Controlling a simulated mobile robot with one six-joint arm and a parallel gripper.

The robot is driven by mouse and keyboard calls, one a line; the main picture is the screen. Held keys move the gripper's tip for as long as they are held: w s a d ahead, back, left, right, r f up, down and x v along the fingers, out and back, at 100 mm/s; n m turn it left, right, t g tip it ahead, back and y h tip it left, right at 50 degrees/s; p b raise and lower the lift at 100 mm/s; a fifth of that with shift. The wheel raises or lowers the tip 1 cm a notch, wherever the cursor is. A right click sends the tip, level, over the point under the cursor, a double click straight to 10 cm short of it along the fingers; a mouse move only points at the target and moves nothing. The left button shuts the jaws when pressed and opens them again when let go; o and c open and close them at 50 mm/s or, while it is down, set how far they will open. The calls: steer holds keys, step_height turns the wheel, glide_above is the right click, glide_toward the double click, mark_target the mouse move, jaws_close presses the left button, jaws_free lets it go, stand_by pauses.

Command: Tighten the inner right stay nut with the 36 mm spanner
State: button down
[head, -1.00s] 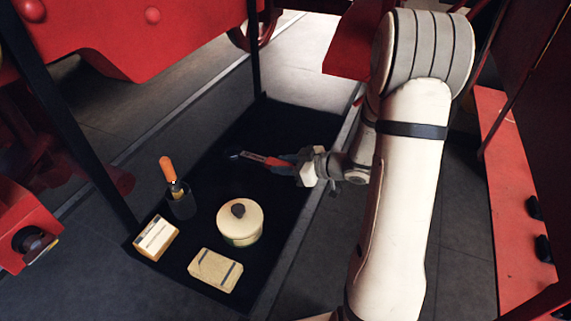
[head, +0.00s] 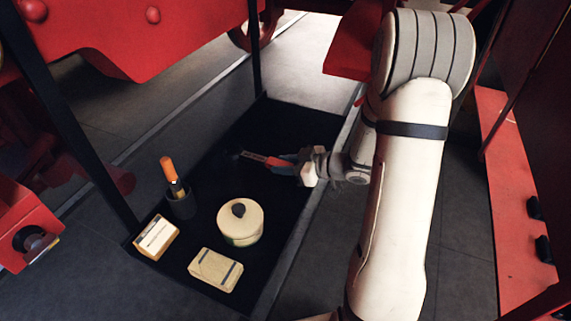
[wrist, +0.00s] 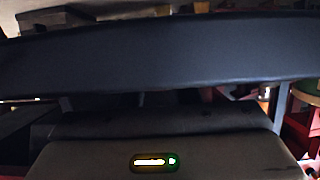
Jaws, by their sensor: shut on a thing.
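My gripper (head: 287,165) is shut on a slim tool, which I take to be the spanner (head: 253,157). The spanner points left from the jaws, over a black mat or tray. Its grey shank shows with a reddish part near the jaws, and its far end is dark against the black surface. In the wrist view a wide dark bar (wrist: 160,52) crosses the picture close to the camera, probably the held spanner. I cannot make out the inner right stay nut in either view.
The black tray (head: 272,118) holds a round cream tin with a dark knob (head: 240,222), a tan block with dark bands (head: 215,270), a white-topped box (head: 156,237) and a dark cup with an orange-handled tool (head: 180,203). Red locomotive parts (head: 120,40) and dark posts stand around it.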

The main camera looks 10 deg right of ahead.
steer(key=shift+r, duration=0.1)
step_height(320, 180, up, 6)
steer(key=p, duration=0.6)
stand_by(0.9)
